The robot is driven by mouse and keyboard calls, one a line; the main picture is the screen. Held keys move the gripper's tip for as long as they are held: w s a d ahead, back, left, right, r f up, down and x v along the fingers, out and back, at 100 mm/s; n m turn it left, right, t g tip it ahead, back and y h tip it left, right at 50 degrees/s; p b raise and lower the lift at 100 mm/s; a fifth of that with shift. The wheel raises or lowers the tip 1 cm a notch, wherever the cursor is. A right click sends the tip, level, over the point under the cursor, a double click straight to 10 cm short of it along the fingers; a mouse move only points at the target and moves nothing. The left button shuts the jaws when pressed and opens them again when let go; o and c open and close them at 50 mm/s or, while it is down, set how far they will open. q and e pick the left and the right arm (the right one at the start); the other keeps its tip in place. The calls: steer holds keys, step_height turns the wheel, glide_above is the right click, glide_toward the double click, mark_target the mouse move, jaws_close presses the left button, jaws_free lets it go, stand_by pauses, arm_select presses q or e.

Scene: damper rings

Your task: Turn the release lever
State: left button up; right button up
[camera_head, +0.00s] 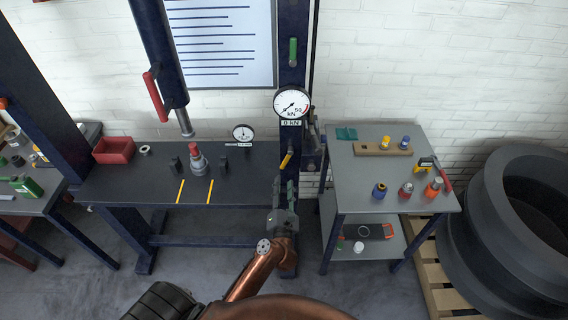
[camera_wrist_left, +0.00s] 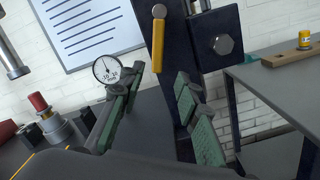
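A yellow lever (camera_head: 286,160), which looks like the release lever, sits low on the dark blue right post of the press. My left gripper (camera_head: 283,188) is below the lever in the head view. In the left wrist view its green-padded fingers (camera_wrist_left: 158,92) are spread wide with nothing between them. The lever's lower end shows just above the gap between the fingertips; I see no contact. My right gripper is not in view.
A dial gauge (camera_head: 291,103) is on the post above the lever. The press bench (camera_head: 250,180) holds a small gauge (camera_head: 243,132), a red-topped part (camera_head: 198,160) and a red bin (camera_head: 114,150). A grey side table (camera_head: 360,180) with small items stands close right of the post.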

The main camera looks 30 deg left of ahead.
mark_target(285, 164)
arm_select(q)
steer(key=w+a+n, duration=0.1)
steer(key=w, duration=0.1)
steer(key=w+a+r, duration=0.1)
steer(key=w, duration=0.1)
steer(key=w+a+r+n+g+p, duration=0.1)
steer(key=w, duration=0.1)
steer(key=shift+w+a+n, duration=0.1)
steer(key=shift+a+n, duration=0.15)
steer(key=shift+n, duration=0.05)
steer(key=shift+c, duration=0.2)
jaws_close()
stand_by(0.6)
